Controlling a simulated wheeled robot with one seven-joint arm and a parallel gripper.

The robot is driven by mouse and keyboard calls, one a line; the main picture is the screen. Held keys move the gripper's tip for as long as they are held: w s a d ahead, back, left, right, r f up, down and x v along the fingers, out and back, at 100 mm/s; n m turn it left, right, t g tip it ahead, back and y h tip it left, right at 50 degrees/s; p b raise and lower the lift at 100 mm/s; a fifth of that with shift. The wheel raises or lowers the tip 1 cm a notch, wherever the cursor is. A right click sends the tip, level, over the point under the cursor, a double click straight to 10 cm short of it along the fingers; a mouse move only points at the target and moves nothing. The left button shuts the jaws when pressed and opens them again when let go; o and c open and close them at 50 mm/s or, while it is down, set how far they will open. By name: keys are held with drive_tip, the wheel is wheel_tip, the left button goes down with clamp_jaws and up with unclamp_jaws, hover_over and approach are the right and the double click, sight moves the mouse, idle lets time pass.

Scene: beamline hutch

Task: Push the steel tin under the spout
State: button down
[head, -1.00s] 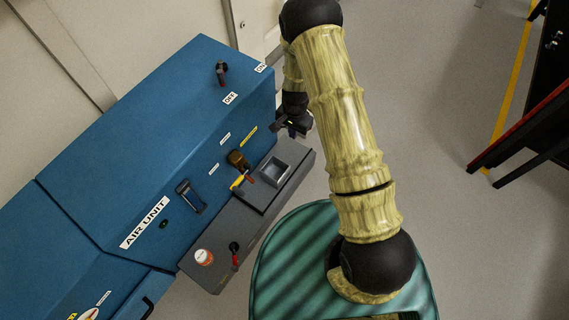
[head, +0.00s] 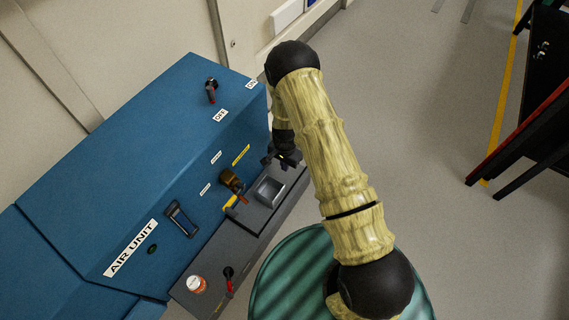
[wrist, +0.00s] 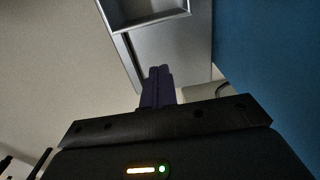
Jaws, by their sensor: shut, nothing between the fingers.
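The steel tin (head: 270,191) is a square, open-topped grey tin on the dark ledge at the front of the blue air unit. It sits to the right of the brass spout (head: 231,180), not beneath it. My gripper (head: 289,160) is at the far right end of the ledge, just beyond the tin. In the wrist view its dark fingers (wrist: 158,87) are shut together and empty. The tin's rim and inside (wrist: 152,14) show ahead of them at the top, with a small visible gap. The spout is not visible in the wrist view.
The ledge (head: 235,255) also bears a red-handled lever (head: 229,278) and a white-and-orange jar (head: 197,284) at its near end. The blue air unit (head: 120,170) walls its left side. Floor right of my arm is clear up to a dark red-edged object (head: 520,135).

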sight(285, 177)
wheel_tip(285, 177, down, 5)
drive_tip(key=shift+f+b, duration=0.1)
drive_tip(key=shift+b, duration=1.15)
drive_tip(key=shift+s+a+b, duration=0.9)
drive_tip(key=shift+s+a, duration=0.1)
drive_tip(key=shift+s, duration=0.25)
drive_tip(key=shift+s+a+r, duration=0.25)
drive_tip(key=shift+s+r, duration=0.05)
